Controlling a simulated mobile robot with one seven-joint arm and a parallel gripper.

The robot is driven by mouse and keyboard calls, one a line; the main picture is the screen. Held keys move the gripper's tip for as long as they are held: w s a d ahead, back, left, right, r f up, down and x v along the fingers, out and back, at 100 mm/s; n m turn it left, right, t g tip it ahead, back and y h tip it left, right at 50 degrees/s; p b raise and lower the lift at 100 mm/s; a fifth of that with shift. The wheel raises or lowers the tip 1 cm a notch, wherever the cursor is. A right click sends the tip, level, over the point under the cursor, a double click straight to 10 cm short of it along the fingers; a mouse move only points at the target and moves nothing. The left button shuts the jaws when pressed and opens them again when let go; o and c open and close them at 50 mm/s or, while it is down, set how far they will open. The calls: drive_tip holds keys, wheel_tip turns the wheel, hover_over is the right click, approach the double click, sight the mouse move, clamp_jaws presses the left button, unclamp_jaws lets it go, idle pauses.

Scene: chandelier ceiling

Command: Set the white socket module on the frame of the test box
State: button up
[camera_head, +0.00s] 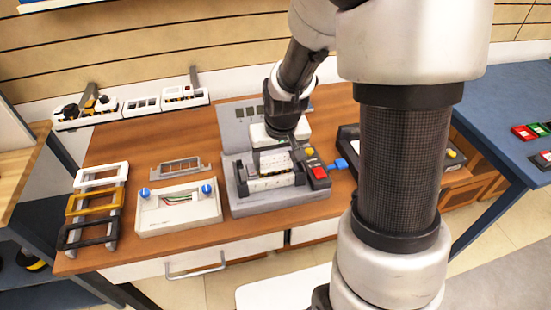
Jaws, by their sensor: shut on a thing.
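My gripper (277,158) points down over a grey box unit (240,205) on the wooden table. It is shut on a white module (273,163), which looks like the white socket module. The module is at the top of the grey unit, between dark side pieces. I cannot tell whether it touches the frame there. The grey unit has a raised back panel with dark square openings, and a red and a yellow button on its right. A white box (152,222) with two blue knobs and coloured wires in its opening stands to the left. I cannot tell which is the test box.
A grey slotted frame (180,168) lies behind the white box. White, yellow and black frames (98,203) stand on a rack at far left. White socket strips (145,107) line the back edge. A dark case (349,146) and my arm are on the right.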

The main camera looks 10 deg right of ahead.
drive_tip(key=shift+s+a+f, duration=0.15)
drive_tip(key=shift+s+f, duration=0.4)
drive_tip(key=shift+f, duration=0.15)
drive_tip(key=o, duration=1.1)
drive_tip(key=shift+o, duration=0.2)
drive_tip(key=shift+a, duration=0.1)
drive_tip(key=shift+r, duration=0.1)
drive_tip(key=shift+w+a+r+p, duration=0.1)
drive_tip(key=shift+w+r+p, duration=0.1)
drive_tip(key=shift+r+p, duration=0.8)
wheel_tip(320, 180, up, 2)
drive_tip(key=shift+r+p, duration=0.1)
drive_tip(key=shift+p, duration=0.55)
drive_tip(key=shift+w+d+r+p, duration=0.1)
drive_tip(key=shift+r+p, duration=0.25)
drive_tip(key=shift+r, duration=0.2)
drive_tip(key=shift+w+d+r+p, duration=0.1)
drive_tip(key=shift+r+p, duration=0.25)
drive_tip(key=shift+r, duration=0.15)
